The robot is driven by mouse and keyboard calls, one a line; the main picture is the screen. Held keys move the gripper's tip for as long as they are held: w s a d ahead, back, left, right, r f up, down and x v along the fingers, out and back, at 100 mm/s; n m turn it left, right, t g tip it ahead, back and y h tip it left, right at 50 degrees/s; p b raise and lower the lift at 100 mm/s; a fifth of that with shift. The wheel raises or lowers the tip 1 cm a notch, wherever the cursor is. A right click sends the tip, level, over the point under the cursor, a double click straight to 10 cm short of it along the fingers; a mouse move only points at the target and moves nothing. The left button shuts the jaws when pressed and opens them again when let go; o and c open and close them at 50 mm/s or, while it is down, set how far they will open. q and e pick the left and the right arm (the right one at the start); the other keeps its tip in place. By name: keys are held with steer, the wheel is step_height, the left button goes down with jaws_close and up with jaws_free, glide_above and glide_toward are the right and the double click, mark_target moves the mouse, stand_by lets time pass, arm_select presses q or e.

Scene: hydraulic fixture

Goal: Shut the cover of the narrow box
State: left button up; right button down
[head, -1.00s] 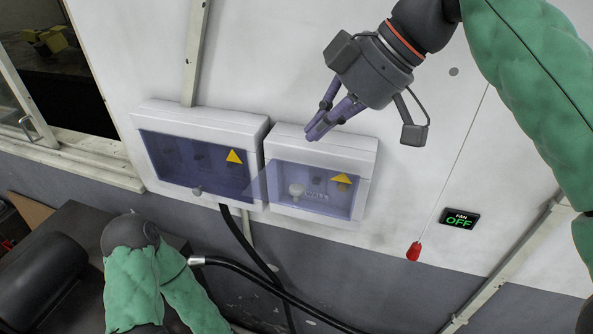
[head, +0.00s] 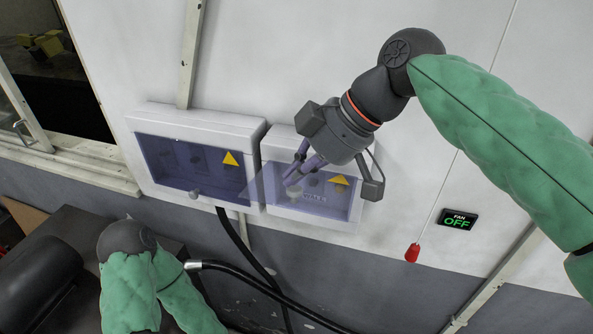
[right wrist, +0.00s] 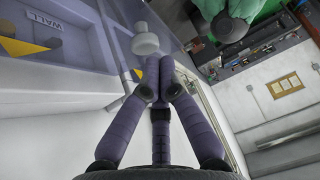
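The narrow box (head: 360,203) is the white right-hand one of two wall boxes in the head view. Its see-through purple cover (head: 325,201) stands partly open; a clear panel edge juts out past the box's left side. The cover's pale round knob (head: 295,195) is just below my right fingertips. My right gripper (head: 290,174) is in front of the box, fingers together and empty. In the right wrist view the fingertips (right wrist: 163,76) meet just short of the knob (right wrist: 145,43); I cannot tell whether they touch the cover. My left gripper is out of view.
The wider box (head: 195,120) with a dark purple cover is close on the left. A black hose (head: 270,287) runs below. The wall between is clear.

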steer(key=shift+s+a+f+t+b, duration=0.1)
steer(key=shift+s+f+t+b, duration=0.25)
steer(key=shift+b, duration=0.35)
